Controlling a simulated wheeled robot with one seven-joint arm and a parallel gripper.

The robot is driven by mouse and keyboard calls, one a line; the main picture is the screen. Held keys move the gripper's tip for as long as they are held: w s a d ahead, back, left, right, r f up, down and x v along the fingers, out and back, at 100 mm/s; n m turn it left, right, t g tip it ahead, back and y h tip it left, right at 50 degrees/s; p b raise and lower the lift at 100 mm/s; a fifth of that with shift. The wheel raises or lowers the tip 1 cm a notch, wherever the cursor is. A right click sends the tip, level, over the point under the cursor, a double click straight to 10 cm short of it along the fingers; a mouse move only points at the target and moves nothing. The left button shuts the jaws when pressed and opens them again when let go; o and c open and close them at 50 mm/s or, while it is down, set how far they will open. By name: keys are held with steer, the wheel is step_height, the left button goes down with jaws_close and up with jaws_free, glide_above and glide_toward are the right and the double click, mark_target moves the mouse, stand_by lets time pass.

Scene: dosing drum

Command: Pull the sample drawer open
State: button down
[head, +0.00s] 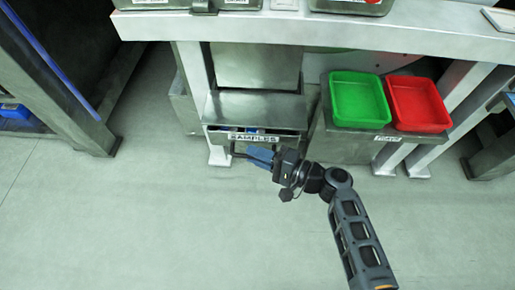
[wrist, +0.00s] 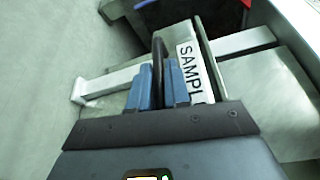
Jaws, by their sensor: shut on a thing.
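The sample drawer (head: 213,134) sits low under the bench and carries a white label reading SAMPLES (head: 254,137). A narrow gap above its front shows small blue and light items inside, so it looks slightly open. Its dark bar handle (head: 234,150) stands out from the front. My gripper (head: 250,154) is at the handle with its blue fingers shut on it. In the wrist view the dark handle (wrist: 158,55) runs between the two blue fingers, beside the SAMPLES label (wrist: 189,70). The fingers hide part of the handle.
A green tray (head: 359,99) and a red tray (head: 417,103) stand on a grey cabinet (head: 345,148) right of the drawer. Bench legs (head: 195,70) flank the area. The pale floor (head: 130,220) in front is clear.

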steer(key=s+p, duration=0.4)
steer(key=s, duration=1.4)
steer(key=shift+s+f, duration=0.1)
steer(key=c, duration=1.2)
jaws_free()
steer(key=shift+o, duration=0.2)
steer(key=shift+d, duration=0.1)
steer(key=p+v, duration=0.1)
steer(key=v, duration=0.6)
steer(key=shift+d, duration=0.25)
steer(key=shift+s, duration=0.15)
